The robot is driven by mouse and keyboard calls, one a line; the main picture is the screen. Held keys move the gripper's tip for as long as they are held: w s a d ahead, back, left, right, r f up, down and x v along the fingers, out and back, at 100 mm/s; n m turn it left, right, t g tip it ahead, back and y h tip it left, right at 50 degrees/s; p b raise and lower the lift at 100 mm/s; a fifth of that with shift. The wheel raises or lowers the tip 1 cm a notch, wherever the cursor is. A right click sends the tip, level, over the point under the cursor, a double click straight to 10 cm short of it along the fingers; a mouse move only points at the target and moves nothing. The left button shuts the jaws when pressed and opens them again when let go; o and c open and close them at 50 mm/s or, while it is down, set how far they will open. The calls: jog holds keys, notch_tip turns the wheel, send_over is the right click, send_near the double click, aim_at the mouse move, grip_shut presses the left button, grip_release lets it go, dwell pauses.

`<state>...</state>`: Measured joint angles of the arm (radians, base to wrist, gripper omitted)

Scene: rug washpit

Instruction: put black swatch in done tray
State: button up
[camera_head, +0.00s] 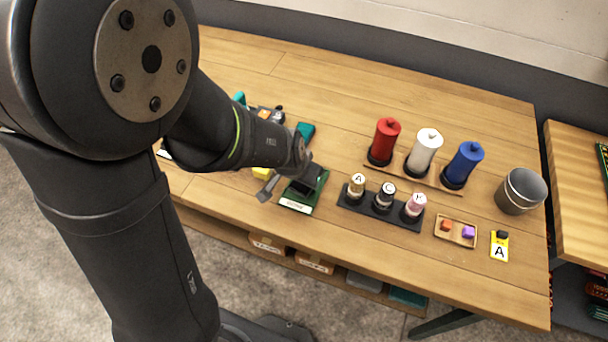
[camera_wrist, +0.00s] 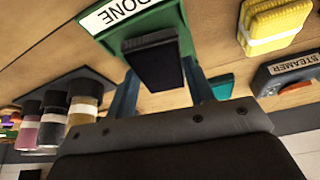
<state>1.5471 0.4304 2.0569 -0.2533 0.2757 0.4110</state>
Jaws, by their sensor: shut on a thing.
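The black swatch (camera_wrist: 153,58) is a dark flat block between the two fingers of my gripper (camera_wrist: 160,76) in the wrist view. My gripper is shut on it. The green done tray (camera_wrist: 186,18), with a white DONE label, lies just beyond and under the swatch. In the head view my gripper (camera_head: 309,176) is over the tray (camera_head: 308,208), near the table's front edge, and the dark swatch shows at its tip. I cannot tell whether the swatch touches the tray floor.
A black rack (camera_head: 369,210) with three labelled bottles stands right of the tray. Behind it are red, white and blue spools (camera_head: 424,152). A yellow stack (camera_wrist: 273,24) and a steamer (camera_wrist: 288,74) lie on the tray's other side. A grey bucket (camera_head: 521,191) stands far right.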

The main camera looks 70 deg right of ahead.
jog(key=shift+f, duration=0.4)
dwell(0.3)
jog(key=o, duration=1.4)
jog(key=shift+c, duration=0.2)
jog(key=shift+r, duration=3.5)
jog(key=shift+f, duration=0.1)
jog(key=shift+f, duration=3.4)
